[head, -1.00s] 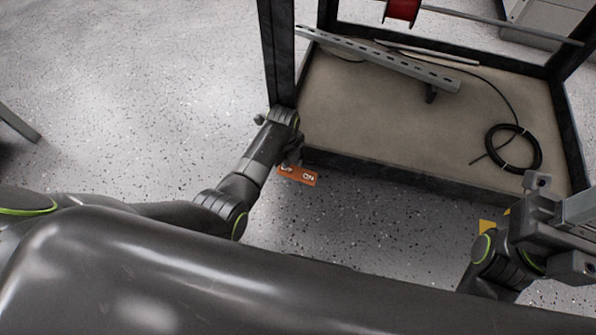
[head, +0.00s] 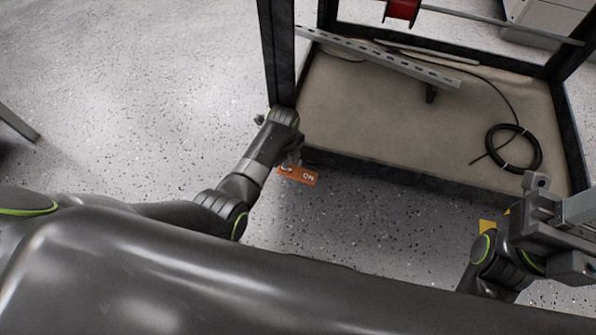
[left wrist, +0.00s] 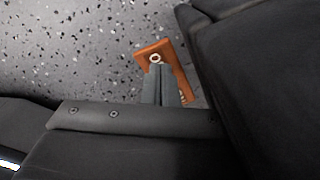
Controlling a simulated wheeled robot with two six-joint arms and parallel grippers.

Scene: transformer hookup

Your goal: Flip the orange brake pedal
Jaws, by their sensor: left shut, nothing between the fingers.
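The orange brake pedal (head: 298,176) is a small flat plate with white "ON" lettering. In the head view it sticks out low at the cart's front left corner, above the floor. My left gripper (head: 292,157) is right at the pedal and hides part of its left end. In the left wrist view the pedal (left wrist: 150,51) shows a pale ring mark, and my shut, empty left fingers (left wrist: 160,88) overlap it. Whether they touch it is hard to tell. My right arm is at the lower right of the head view; its finger opening is not clear.
The cart (head: 400,178) has a dark frame and a brown deck. A dark post (head: 277,50) rises beside my left wrist. The speckled floor at left is open.

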